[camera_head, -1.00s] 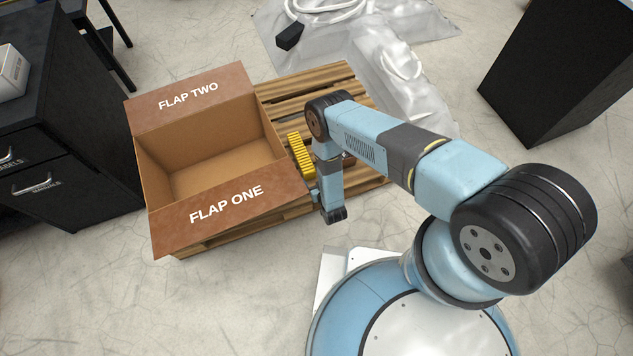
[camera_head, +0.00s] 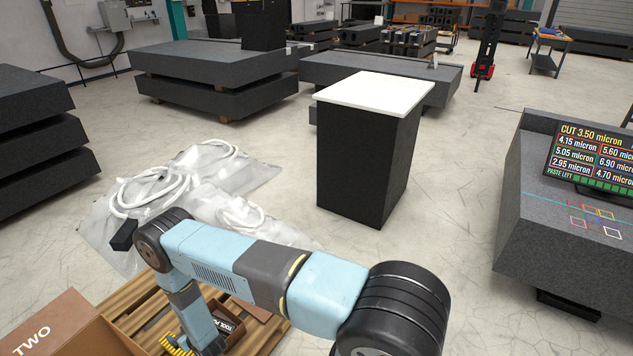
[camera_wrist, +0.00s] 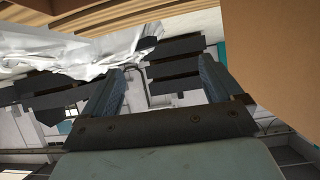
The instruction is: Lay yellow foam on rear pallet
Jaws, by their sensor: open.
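The yellow foam (camera_head: 178,346) shows as a ribbed yellow strip at the bottom edge of the head view, left of my forearm and partly cut off. It lies by the wooden slatted pallet (camera_head: 136,302), beside the open cardboard box (camera_head: 62,322). I cannot tell whether this is the rear pallet. My gripper (camera_wrist: 161,66) is open in the wrist view, with nothing between its two fingers. In the head view the gripper is out of frame below. The wrist view also shows slats (camera_wrist: 120,14) and tan cardboard (camera_wrist: 275,55).
A small dark box with white lettering (camera_head: 226,318) sits on the pallet beside my arm. Clear plastic sheets with white hose (camera_head: 165,188) lie behind. A black pedestal with a white top (camera_head: 372,92) and a granite block with a screen (camera_head: 560,220) stand right. Floor between is clear.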

